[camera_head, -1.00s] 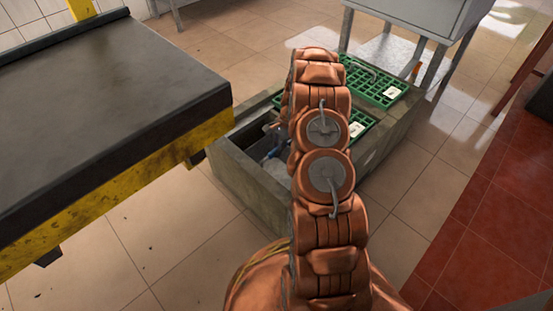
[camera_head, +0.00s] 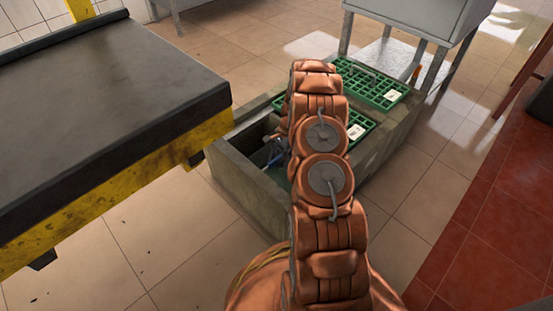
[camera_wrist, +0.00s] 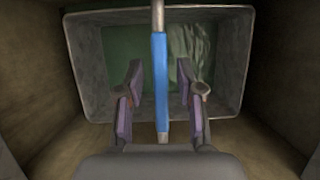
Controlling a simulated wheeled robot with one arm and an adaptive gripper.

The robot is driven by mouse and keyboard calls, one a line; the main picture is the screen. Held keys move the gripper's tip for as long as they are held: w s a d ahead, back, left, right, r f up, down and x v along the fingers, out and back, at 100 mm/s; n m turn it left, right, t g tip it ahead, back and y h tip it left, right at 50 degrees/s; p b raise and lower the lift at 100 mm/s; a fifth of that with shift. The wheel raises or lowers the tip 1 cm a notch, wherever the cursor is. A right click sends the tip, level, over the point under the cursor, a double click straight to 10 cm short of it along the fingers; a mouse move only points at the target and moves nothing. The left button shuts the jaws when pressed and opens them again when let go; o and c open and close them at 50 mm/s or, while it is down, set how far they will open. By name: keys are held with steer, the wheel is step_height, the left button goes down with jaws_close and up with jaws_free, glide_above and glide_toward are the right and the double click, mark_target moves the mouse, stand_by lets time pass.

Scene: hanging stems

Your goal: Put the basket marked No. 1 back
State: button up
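The grey basket (camera_wrist: 85,60) shows in the wrist view, seen from above, with a crumpled pale-green thing (camera_wrist: 188,50) in its right part. Its handle, with a blue grip (camera_wrist: 161,80), runs up the middle of the picture. My gripper (camera_wrist: 160,78) is open, one finger on each side of the blue grip, with gaps on both sides. In the head view my gripper is down inside the open compartment of the concrete trough (camera_head: 240,183), partly hidden by my arm. No number on the basket is visible.
Green grates (camera_head: 350,83) with white tags cover the farther compartments of the trough. A dark-topped bench with a yellow edge (camera_head: 130,181) stands close on the left. A grey metal stand (camera_head: 405,20) is behind. Brown compartment walls (camera_wrist: 35,80) surround the basket closely.

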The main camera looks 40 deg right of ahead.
steer(key=shift+r, duration=0.1)
stand_by(0.3)
steer(key=p+v, duration=0.4)
steer(key=v, duration=0.8)
